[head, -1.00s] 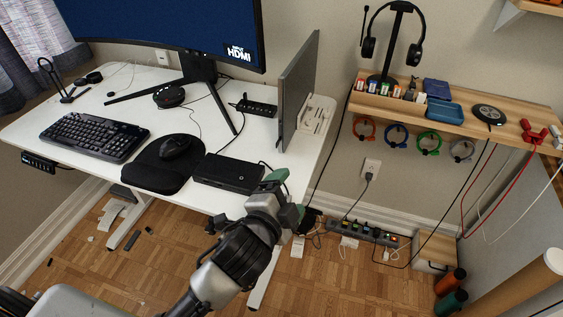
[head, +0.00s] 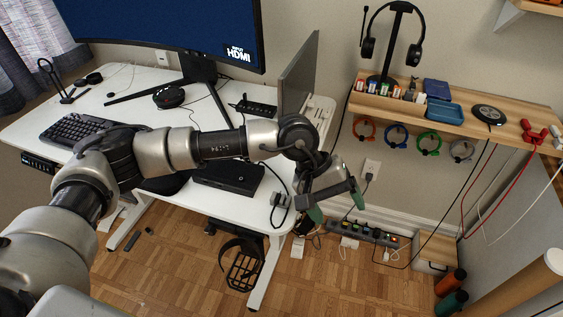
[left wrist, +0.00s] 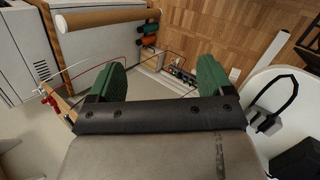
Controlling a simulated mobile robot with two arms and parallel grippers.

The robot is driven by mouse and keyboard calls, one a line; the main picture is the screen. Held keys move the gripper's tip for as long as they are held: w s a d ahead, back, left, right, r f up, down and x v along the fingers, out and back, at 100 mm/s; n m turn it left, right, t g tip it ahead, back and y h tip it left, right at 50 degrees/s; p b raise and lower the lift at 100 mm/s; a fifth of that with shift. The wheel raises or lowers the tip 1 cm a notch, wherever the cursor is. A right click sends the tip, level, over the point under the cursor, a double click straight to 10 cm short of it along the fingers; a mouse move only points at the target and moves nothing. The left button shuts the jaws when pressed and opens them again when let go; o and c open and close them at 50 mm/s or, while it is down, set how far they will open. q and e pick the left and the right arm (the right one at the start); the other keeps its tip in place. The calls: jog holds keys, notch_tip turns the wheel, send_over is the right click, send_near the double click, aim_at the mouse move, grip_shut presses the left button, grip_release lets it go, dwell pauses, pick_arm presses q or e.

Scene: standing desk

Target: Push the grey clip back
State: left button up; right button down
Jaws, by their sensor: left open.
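The grey clip (head: 461,151) is ring-shaped and hangs under the front edge of the wooden shelf (head: 455,122), at the right end of a row of coloured clips. My left gripper (head: 337,205) is open and empty, with green fingertips. It is beyond the desk's right corner, below and well left of the grey clip, touching nothing that I can see. I cannot make out the grey clip there. My right gripper is not in view.
Orange (head: 364,129), blue (head: 396,135) and green (head: 429,143) clips hang beside it. A small grey piece with a black cable loop (head: 279,200) sits at the desk edge (head: 250,212). Red and white cables hang right of the shelf. A power strip (head: 365,233) lies below.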

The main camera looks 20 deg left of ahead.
aim_at(282, 195)
pick_arm(q)
jog(key=w+a+m+t+y, duration=0.1)
jog(key=w+a+y, duration=0.2)
jog(key=a, duration=0.3)
jog(key=w+a+r+m+y, duration=0.1)
jog(key=w+a+y, duration=0.2)
jog(key=a, duration=0.4)
jog(key=shift+w+r+m+t+y, duration=0.2)
jog(key=shift+r+m+t+y, duration=0.1)
jog(key=shift+t+y, duration=0.15)
jog(key=shift+f, duration=0.15)
notch_tip(282, 195, down, 11)
jog(key=shift+r, duration=0.15)
jog(key=shift+c, duration=0.5)
jog(key=c, duration=0.9)
